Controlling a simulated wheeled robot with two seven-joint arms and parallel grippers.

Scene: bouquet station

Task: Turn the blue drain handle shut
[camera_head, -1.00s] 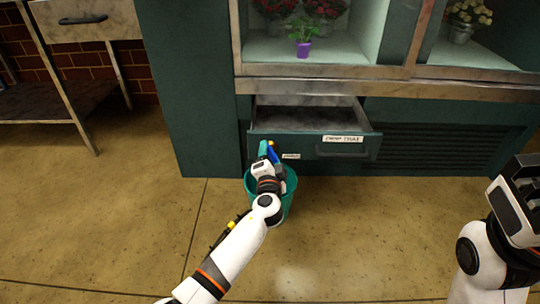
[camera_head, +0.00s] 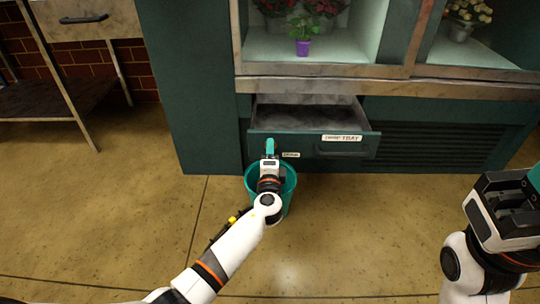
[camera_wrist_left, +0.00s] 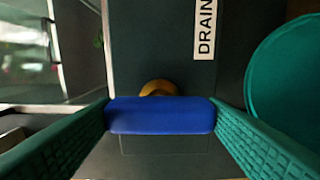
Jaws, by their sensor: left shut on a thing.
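The blue drain handle (camera_wrist_left: 160,115) lies between the two green fingers of my left gripper (camera_head: 269,148) in the left wrist view, both touching its ends. A brass fitting (camera_wrist_left: 158,88) shows just behind it. The handle runs crosswise to the long side of the white DRAIN label (camera_wrist_left: 206,28). In the head view the gripper hides the handle.
A green bucket (camera_head: 289,186) stands on the floor under my left wrist; its rim also shows in the left wrist view (camera_wrist_left: 285,75). The drip tray drawer (camera_head: 345,152) is pulled out above. A purple pot (camera_head: 303,47) stands inside the case. The floor is otherwise clear.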

